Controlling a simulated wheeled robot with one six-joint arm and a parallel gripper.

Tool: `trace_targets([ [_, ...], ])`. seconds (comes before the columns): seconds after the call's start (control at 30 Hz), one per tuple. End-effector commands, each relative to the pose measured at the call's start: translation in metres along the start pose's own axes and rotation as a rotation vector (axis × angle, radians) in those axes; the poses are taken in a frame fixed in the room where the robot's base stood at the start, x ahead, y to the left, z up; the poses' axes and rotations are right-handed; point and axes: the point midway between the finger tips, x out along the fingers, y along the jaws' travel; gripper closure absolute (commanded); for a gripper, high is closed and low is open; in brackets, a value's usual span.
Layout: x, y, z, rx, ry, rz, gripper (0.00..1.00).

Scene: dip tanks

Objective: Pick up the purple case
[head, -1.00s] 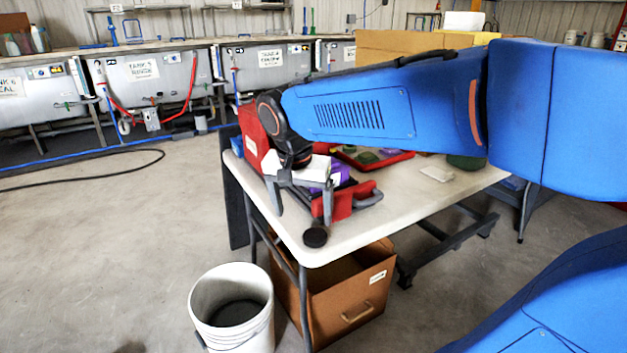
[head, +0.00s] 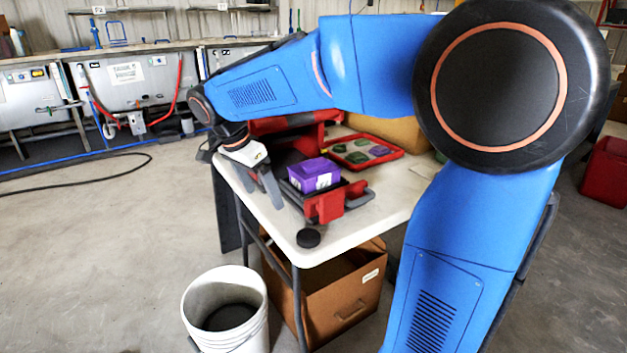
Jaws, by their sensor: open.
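The purple case (head: 315,173) is a small box with a white label on its front. It sits upright in a dark tray with red and grey fittings (head: 325,205) on the white table (head: 370,212). My gripper (head: 265,192) is just left of the case, pointing down over the table's left part. Its fingers are apart from the case and hold nothing that I can see. The exact gap between the fingers is hard to make out.
A red tray with green and purple pieces (head: 341,160) lies behind the case. A black round object (head: 308,238) is near the table's front corner. A white bucket (head: 226,307) and a cardboard box (head: 345,300) stand on the floor. Tanks (head: 130,92) line the back wall.

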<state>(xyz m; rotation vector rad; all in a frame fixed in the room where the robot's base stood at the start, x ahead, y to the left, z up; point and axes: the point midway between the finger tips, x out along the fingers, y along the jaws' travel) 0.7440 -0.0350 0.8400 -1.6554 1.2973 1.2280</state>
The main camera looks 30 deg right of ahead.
Motion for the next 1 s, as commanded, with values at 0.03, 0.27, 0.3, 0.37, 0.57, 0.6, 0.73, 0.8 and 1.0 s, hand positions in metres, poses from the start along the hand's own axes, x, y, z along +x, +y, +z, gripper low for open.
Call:
trace_targets([
  [0.03,0.001,-0.014,0.002,0.045,0.014,0.016,0.17],
  [0.27,0.001,-0.048,0.006,0.202,0.063,0.046,0.17],
  [0.3,0.001,-0.050,0.006,0.215,0.066,0.049,0.17],
  [0.37,0.002,-0.051,0.004,0.225,0.069,0.051,0.17],
  [0.57,0.009,-0.046,-0.019,0.233,0.070,0.052,0.17],
  [0.6,0.011,-0.044,-0.025,0.233,0.070,0.052,0.17],
  [0.73,0.018,-0.039,-0.045,0.232,0.070,0.051,0.17],
  [0.8,0.022,-0.036,-0.055,0.231,0.070,0.052,0.17],
  [1.0,0.032,-0.029,-0.085,0.230,0.070,0.052,0.17],
])
